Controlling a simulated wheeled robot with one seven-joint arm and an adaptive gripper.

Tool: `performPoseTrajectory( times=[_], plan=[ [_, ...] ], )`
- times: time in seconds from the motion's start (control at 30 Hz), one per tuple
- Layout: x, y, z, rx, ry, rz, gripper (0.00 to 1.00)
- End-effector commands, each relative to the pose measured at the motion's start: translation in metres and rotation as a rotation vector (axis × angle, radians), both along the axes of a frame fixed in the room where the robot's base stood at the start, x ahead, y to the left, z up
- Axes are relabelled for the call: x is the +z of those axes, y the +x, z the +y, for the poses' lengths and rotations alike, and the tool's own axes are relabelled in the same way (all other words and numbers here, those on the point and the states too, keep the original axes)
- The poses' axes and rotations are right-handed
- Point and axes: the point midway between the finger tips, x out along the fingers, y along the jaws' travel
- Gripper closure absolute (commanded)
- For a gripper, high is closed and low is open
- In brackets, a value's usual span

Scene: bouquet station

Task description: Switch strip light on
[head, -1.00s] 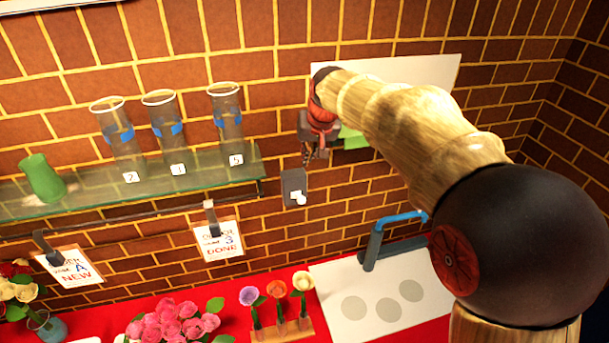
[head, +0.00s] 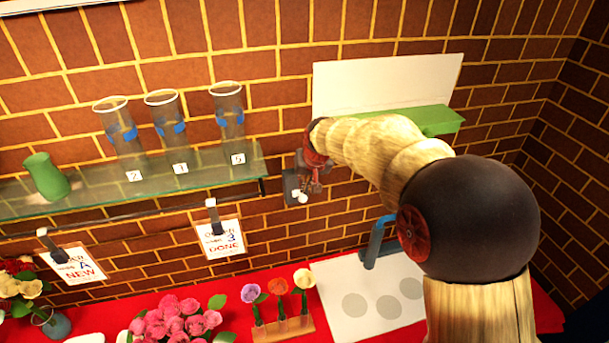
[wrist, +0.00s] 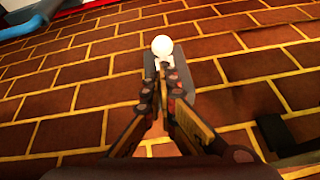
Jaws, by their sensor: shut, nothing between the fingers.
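The wall switch is a grey plate (head: 291,187) with a white round knob (head: 303,198), fixed to the brick wall right of the glass shelf. In the wrist view the white knob (wrist: 162,46) stands just beyond my fingertips, with the grey plate (wrist: 200,73) behind it. My gripper (head: 311,186) is at the switch, partly covering the plate in the head view. In the wrist view my gripper (wrist: 166,80) has its fingers together and empty, pointing at the knob. I cannot tell whether the fingertips touch it. No strip light can be made out for certain.
A glass shelf (head: 110,208) with several glass vases is left of the switch. Order cards (head: 219,240) hang below it. A green ledge (head: 430,119) and white panel (head: 385,85) are to the right. Flowers (head: 175,322) and a blue-handled item (head: 377,240) are below.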

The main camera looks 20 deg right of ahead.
Motion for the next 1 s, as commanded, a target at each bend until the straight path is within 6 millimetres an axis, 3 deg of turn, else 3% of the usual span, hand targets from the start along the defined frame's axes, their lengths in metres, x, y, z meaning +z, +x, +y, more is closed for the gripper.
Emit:
performPoseTrajectory(
  times=[1.0],
  plan=[
    [-0.0050,-0.0064,-0.0001,0.000,0.000,-0.076,1.00]
  ],
)
